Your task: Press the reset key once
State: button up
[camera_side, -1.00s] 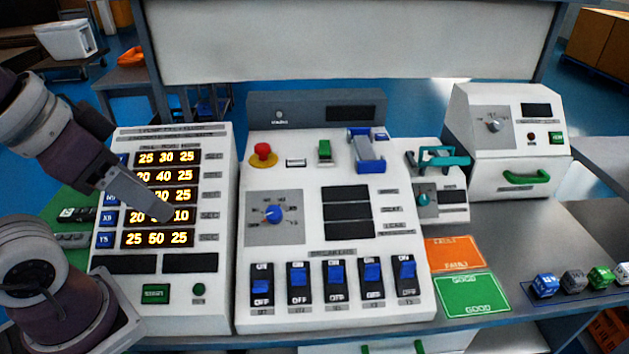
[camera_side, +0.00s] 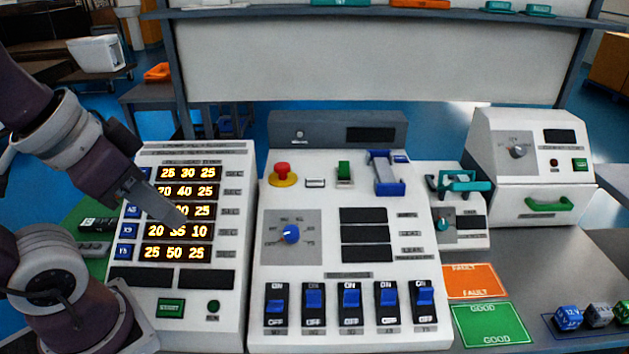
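My gripper (camera_side: 172,212) reaches in from the left over the white display panel (camera_side: 232,270). Its narrow tip is in front of the middle rows of lit orange digits and hides some of them. It shows as one wedge, so I cannot tell whether the fingers are open or shut, or whether it touches the panel. No key is clearly readable as reset. A green key (camera_side: 171,308) sits low on this panel, beside a round green button (camera_side: 213,306). On the middle console, a small pale key (camera_side: 315,183) sits right of the red mushroom button (camera_side: 282,174).
The middle console (camera_side: 258,300) has a blue knob (camera_side: 291,233), several blue rocker switches, a green switch (camera_side: 343,172) and a raised blue fixture (camera_side: 386,173). Orange (camera_side: 474,281) and green (camera_side: 488,325) mats lie to its right. A white tester (camera_side: 490,185) stands at the back right.

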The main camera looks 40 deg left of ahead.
grip_shut()
dwell(0.5)
jog(key=shift+w, duration=0.1)
dwell(0.8)
jog(key=n+t, duration=0.4)
jog(key=n, duration=0.4)
send_over(312, 183)
notch_tip(312, 183, down, 5)
jog(key=shift+f, duration=4.5)
